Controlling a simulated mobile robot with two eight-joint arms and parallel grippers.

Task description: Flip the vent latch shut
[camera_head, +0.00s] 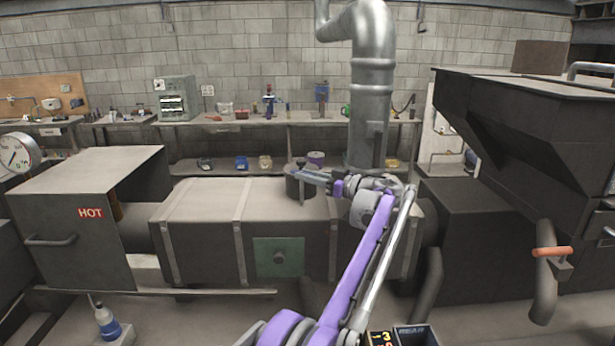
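A dark round vent (294,187) stands on top of the long grey box-shaped duct (200,222), near the middle of the view. A small dark piece shows at its top; I cannot make out for sure which part is the latch or how it is set.
A tall metal pipe (372,90) rises behind my gripper. A box marked HOT (60,215) stands at the left, a dark hopper (520,110) at the right. A shelf with tools (250,124) runs along the back wall. The duct top left of the vent is clear.

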